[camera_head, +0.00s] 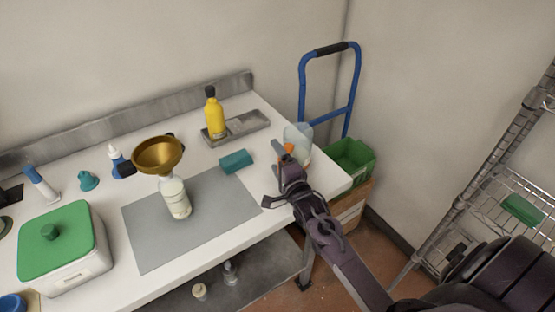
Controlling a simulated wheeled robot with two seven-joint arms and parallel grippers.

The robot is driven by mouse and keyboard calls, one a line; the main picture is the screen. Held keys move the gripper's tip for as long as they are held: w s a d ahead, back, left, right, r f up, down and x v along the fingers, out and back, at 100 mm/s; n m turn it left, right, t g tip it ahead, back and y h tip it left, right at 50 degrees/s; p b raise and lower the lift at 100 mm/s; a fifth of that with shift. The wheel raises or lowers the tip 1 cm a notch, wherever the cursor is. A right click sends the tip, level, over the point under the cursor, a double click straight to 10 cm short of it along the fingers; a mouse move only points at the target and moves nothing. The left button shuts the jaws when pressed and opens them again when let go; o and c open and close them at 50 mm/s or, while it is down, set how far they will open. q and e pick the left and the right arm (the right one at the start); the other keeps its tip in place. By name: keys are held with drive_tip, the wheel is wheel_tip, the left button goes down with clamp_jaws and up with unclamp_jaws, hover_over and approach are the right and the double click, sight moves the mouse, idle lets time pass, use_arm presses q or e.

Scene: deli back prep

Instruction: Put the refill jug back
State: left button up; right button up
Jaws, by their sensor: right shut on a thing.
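The refill jug (302,136) looks like a pale, translucent container at the right end of the white counter. My right gripper (284,162) reaches in from the lower right and is shut on the jug. The gripper hides the jug's near side, and a bit of orange shows there. I cannot tell whether the jug touches the counter. A bottle (176,197) with a pale body stands upright on a grey mat (142,238), with a brass-coloured funnel (158,154) in its top. My left gripper is not in view.
A teal block (236,161) lies at the mat's edge. A green-lidded box (66,262) is at left. A blue-handled cart (302,85) with a green crate (351,160) stands beyond the counter's right end.

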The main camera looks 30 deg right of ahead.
drive_tip(key=shift+f+b, duration=0.45)
drive_tip(key=shift+f, duration=0.15)
idle(1.0)
drive_tip(key=o, duration=2)
drive_tip(key=shift+c, duration=0.2)
drive_tip(key=shift+s+f, duration=0.1)
drive_tip(key=shift+f, duration=0.1)
drive_tip(key=shift+c, duration=1.1)
drive_tip(key=shift+r, duration=0.15)
